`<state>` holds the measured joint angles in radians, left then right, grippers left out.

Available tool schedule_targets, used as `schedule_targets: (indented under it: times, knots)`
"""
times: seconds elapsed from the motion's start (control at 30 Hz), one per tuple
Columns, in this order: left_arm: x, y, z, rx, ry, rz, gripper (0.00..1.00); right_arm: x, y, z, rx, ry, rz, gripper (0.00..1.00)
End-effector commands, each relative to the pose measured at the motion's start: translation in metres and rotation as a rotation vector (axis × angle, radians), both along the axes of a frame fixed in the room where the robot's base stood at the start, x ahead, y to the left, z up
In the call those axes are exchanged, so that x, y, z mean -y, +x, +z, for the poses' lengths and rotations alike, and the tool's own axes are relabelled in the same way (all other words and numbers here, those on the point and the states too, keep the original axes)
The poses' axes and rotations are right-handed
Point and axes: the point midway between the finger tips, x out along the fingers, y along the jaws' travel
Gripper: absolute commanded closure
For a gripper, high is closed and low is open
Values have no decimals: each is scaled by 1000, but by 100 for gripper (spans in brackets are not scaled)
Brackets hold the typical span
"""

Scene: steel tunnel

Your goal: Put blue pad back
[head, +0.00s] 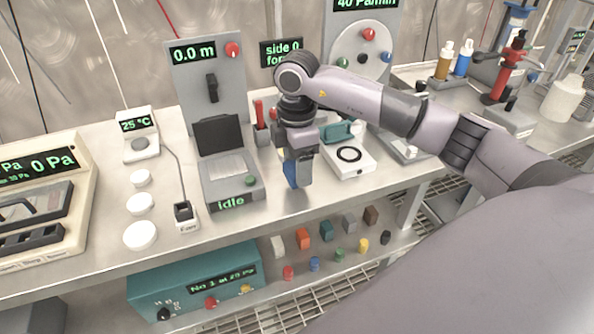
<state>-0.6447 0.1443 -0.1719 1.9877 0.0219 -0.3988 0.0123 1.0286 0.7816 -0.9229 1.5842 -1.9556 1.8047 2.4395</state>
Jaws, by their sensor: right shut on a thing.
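My right gripper (299,182) is at the middle of the bench, pointing down close to the bench top. It is shut on a blue thing, likely the blue pad (290,172), of which only a part shows at the left side of the fingers. The rest is hidden by the gripper. I cannot tell whether the pad touches the bench. My left gripper is out of view.
The grey "idle" device (236,194) stands left of the gripper and a white box with a black ring (348,157) right of it. The lower shelf holds several blocks, including an orange one (303,238), and coloured knobbed pieces. A teal box (195,285) stands left of them.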

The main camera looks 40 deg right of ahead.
Motion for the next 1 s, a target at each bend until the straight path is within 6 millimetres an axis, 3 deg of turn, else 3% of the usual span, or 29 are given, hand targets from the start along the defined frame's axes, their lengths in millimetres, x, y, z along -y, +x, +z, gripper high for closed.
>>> schedule_targets:
  times: [0.13,0.5,0.53,0.6,1.0]
  knots:
    - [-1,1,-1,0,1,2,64,0,-1,-21,-3,-1,-1,62]
    - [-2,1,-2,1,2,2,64,0,0,-26,-1,0,0,62]
    - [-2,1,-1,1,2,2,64,0,0,-25,-1,0,0,31]
    - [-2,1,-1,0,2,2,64,0,0,-25,-1,0,0,12]
    - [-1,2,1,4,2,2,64,0,0,-16,1,0,0,12]
